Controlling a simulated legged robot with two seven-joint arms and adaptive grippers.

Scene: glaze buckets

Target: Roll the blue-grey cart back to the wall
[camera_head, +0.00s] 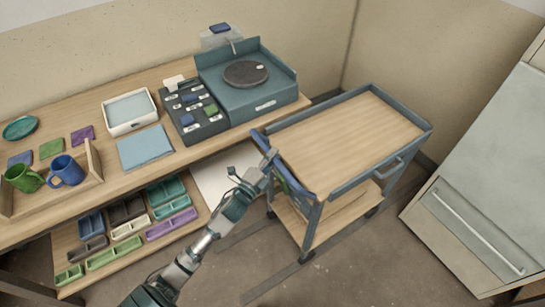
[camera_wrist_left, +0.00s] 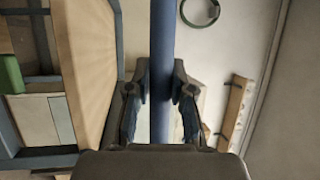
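The blue-grey cart (camera_head: 405,159) stands right of the workbench in the head view, with a wooden top and a wooden lower shelf (camera_head: 335,222). Its far end is near the back wall; the exact gap is hidden. A blue push handle (camera_head: 291,180) runs along its near left end. My left gripper (camera_head: 268,162) is at this handle. In the left wrist view the blue handle bar (camera_wrist_left: 162,45) passes between the two fingers of the gripper (camera_wrist_left: 162,88), whose tips are closed against it. My right gripper is in neither view.
The workbench (camera_head: 95,110) is left of the cart, holding a banding wheel (camera_head: 246,74), a tray with two mugs and a dark box of small blocks. Colored bins (camera_head: 170,210) sit below. A pale cabinet (camera_head: 475,170) with a bar handle stands right. Floor (camera_head: 370,270) before the cart is open.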

